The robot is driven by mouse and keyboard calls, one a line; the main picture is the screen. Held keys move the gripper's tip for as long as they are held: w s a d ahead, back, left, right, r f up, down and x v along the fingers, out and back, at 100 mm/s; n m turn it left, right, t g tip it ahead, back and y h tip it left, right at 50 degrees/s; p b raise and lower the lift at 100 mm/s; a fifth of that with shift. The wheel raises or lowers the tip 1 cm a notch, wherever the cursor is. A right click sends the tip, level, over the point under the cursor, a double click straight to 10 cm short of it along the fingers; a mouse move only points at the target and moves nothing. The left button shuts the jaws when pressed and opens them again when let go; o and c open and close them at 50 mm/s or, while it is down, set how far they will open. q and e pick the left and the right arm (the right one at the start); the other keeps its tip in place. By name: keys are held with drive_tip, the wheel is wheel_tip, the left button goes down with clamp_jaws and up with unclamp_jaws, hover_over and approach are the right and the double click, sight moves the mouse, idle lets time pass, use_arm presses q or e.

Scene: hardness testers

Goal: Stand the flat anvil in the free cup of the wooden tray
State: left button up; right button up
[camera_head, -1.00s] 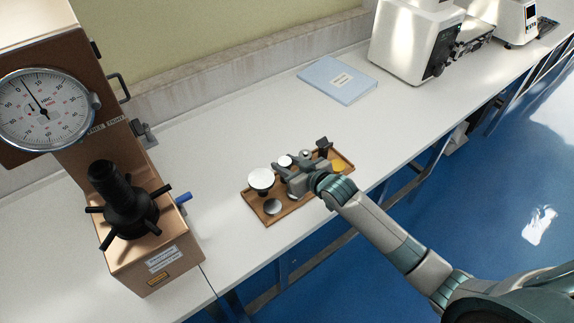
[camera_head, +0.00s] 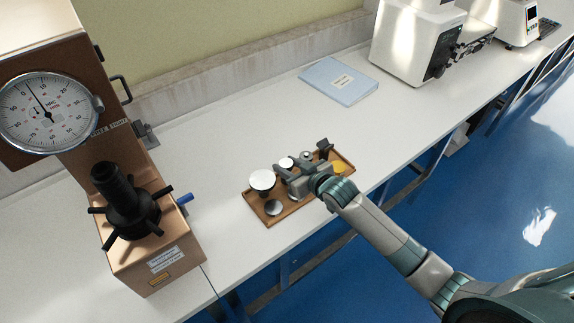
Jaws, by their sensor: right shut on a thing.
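The wooden tray (camera_head: 263,219) lies near the bench's front edge. My right gripper (camera_head: 282,176) reaches over it from the right, with its fingers shut low over the tray's middle. A small round piece with a pale top (camera_head: 286,163) shows just above the fingertips. It looks like the flat anvil in the grip, but its lower part is hidden by the fingers. A larger white disc on a stem (camera_head: 262,180) stands upright at the tray's left, close to the fingertips. The gripper hides part of the tray, and I cannot make out the free cup. My left gripper is not in view.
The tray also holds a flat silver disc (camera_head: 273,208), a yellow piece (camera_head: 340,168) and a dark notched piece (camera_head: 324,147). A tall brown hardness tester (camera_head: 150,255) stands at left. A blue folder (camera_head: 339,80) lies behind. The bench between is clear.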

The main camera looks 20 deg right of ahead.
drive_tip(key=shift+f, duration=0.6)
idle(0.3)
drive_tip(key=o, duration=1.1)
drive_tip(key=shift+c, duration=1.3)
drive_tip(key=shift+s+d+r, duration=0.1)
drive_tip(key=shift+s+d, duration=0.1)
drive_tip(key=shift+s, duration=0.25)
drive_tip(key=s+p, duration=0.1)
drive_tip(key=s+d+p, duration=0.1)
drive_tip(key=s, duration=0.1)
drive_tip(key=s+p, duration=0.1)
drive_tip(key=shift+s+d+r, duration=0.15)
drive_tip(key=shift+s+d, duration=0.2)
drive_tip(key=shift+s+d+p, duration=0.15)
drive_tip(key=shift+s+p, duration=0.3)
drive_tip(key=shift+s, duration=0.1)
